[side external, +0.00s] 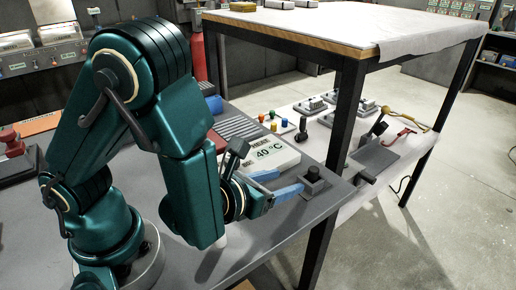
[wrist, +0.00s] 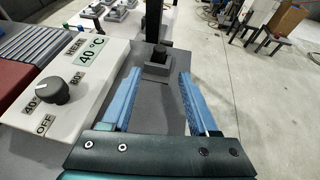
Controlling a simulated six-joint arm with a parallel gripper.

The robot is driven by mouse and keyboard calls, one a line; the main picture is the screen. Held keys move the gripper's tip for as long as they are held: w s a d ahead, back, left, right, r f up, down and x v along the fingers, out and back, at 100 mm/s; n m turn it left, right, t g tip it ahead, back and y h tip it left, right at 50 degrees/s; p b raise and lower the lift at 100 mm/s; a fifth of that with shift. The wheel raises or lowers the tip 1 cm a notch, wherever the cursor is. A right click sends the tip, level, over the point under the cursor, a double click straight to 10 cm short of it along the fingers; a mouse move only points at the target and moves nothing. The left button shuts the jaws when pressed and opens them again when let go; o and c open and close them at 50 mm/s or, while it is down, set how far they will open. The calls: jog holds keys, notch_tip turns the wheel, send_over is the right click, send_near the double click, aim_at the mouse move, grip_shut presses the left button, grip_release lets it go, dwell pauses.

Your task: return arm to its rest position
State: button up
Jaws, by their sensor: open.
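My gripper (side external: 277,184) is open and empty, with two blue fingers. In the side external view it is low over the right part of the grey bench, pointing right toward a small grey block with a black knob (side external: 314,176). In the wrist view my gripper (wrist: 158,95) has its fingers spread apart, and the black-knobbed block (wrist: 159,62) lies beyond the fingertips, between their lines. The fingers do not appear to touch it. My arm is bent, with its forearm hanging down.
A white control box (side external: 270,155) reading 40 °C is beside my gripper; its dial shows in the wrist view (wrist: 60,91). A tall table (side external: 345,110) with black legs stands behind. A red cylinder (side external: 198,58) and small coloured knobs (side external: 272,120) are farther back.

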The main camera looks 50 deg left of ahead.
jog(key=shift+s+d+r, duration=0.1)
jog(key=shift+s+r, duration=0.15)
jog(key=shift+s, duration=0.3)
jog(key=s+a+r+n+g+y, duration=0.4)
jog(key=s+a+n+g+y, duration=0.5)
jog(key=a+n, duration=0.75)
jog(key=s+d+r+n+h, duration=0.2)
jog(key=d+n+h, duration=0.3)
jog(key=n, duration=0.4)
jog(key=s+d+r+n+t+h, duration=0.1)
jog(key=d+r+n+h, duration=0.2)
jog(key=d+n+h, duration=0.3)
jog(key=d+n, duration=0.2)
jog(key=shift+s+n, duration=0.35)
jog(key=shift+s, duration=0.05)
jog(key=shift+o, duration=0.3)
